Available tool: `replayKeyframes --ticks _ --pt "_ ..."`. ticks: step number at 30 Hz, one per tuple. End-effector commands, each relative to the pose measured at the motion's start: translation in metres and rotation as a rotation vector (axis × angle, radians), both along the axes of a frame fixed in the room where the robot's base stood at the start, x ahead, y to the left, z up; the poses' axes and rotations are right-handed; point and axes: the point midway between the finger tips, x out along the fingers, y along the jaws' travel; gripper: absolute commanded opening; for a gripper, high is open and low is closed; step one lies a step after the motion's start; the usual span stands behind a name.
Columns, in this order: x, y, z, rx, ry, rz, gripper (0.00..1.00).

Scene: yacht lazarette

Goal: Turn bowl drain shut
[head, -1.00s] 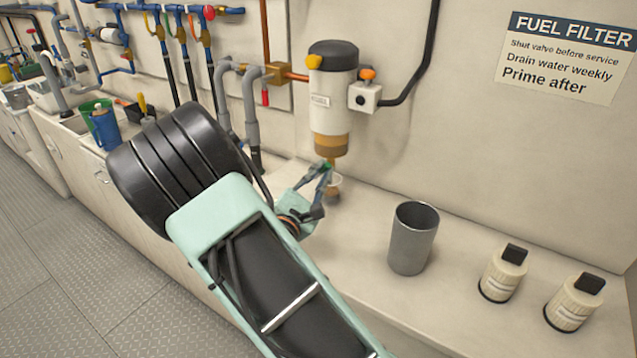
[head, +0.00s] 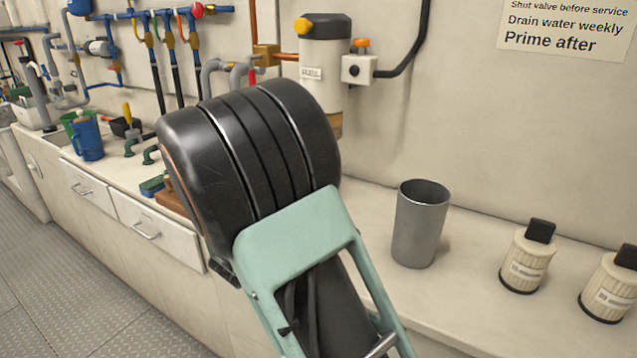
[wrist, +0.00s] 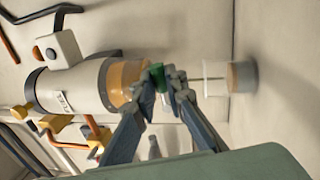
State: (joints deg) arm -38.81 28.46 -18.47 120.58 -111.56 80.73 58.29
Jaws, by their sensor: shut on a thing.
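The fuel filter (head: 325,75) is a white canister with a black top on the wall; my arm hides its lower part in the head view. In the wrist view the filter (wrist: 72,88) lies sideways, with its amber bowl (wrist: 122,80) toward the middle. The green bowl drain (wrist: 157,73) sits at the bowl's end. My gripper (wrist: 164,82) is shut on the drain, its fingertips partly covering it. A small clear cup with brown in its bottom (wrist: 240,77) stands below the drain. A thin line runs from the drain side into the cup.
A grey metal cup (head: 418,228) stands on the counter right of my arm. Two cream filter cartridges (head: 528,258) with black tops stand farther right. A blue jug (head: 86,140) and pipes are at left. The filter's side valve has an orange knob (head: 360,44).

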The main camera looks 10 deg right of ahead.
Motion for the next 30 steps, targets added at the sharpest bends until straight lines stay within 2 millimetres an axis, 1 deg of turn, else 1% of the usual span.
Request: replayKeyframes --ticks 1,9,24,25,29,30 --pt "-0.0002 0.0005 -0.0064 0.017 -0.014 0.001 0.0" --pt "-0.0001 0.0003 -0.0061 0.068 -0.066 -0.001 0.0" --pt "-0.0001 0.0005 -0.005 0.079 -0.076 0.0 0.0" --pt "-0.0001 0.0005 -0.005 0.079 -0.076 0.0 0.15" --pt "0.0 0.0005 -0.0049 0.078 -0.075 0.0 0.29" --pt "0.0 0.0005 -0.0048 0.078 -0.075 0.0 0.29"
